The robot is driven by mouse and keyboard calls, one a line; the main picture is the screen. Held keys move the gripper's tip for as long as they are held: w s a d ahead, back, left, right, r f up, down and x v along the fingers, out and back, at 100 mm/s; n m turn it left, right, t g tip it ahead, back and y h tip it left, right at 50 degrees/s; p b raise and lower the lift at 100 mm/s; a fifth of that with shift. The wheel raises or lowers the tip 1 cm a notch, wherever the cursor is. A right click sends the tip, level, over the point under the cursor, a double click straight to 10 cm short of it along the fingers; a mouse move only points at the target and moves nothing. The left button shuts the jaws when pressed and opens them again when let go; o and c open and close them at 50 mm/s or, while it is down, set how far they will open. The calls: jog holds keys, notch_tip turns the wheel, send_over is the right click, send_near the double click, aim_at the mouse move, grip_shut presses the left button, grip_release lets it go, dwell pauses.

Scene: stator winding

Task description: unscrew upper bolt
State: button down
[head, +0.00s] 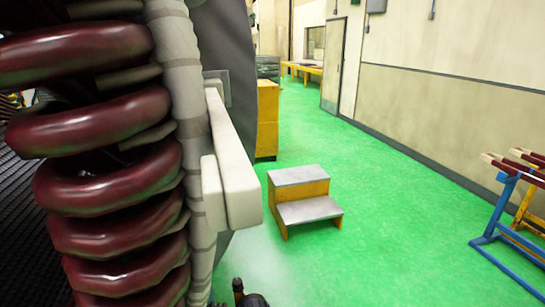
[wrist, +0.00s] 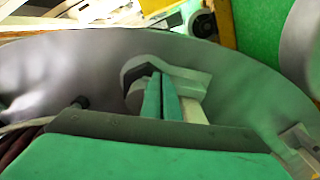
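In the wrist view, two narrow teal pieces that look like the fingertips of my gripper (wrist: 161,97) stand close together in front of a pale bracket (wrist: 192,82) on the grey ring (wrist: 240,90). A small dark stud (wrist: 80,102) stands on the ring further left. In the head view, the stator's dark red coils (head: 110,120) fill the left, with a pale block (head: 235,160) on the banded edge. No bolt shows clearly there.
A yellow step stool (head: 303,190) with grey treads stands on the green floor. A blue stand (head: 500,215) with red bars is at the right, by the wall. A yellow cabinet (head: 266,118) stands behind the stator. The floor between stool and stand is clear.

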jog(key=shift+r, duration=0.8)
jog(key=shift+d, duration=0.15)
jog(key=d+v, duration=0.1)
jog(key=v, duration=0.5)
dwell(0.8)
jog(key=shift+w+a, duration=0.1)
jog(key=shift+w, duration=0.05)
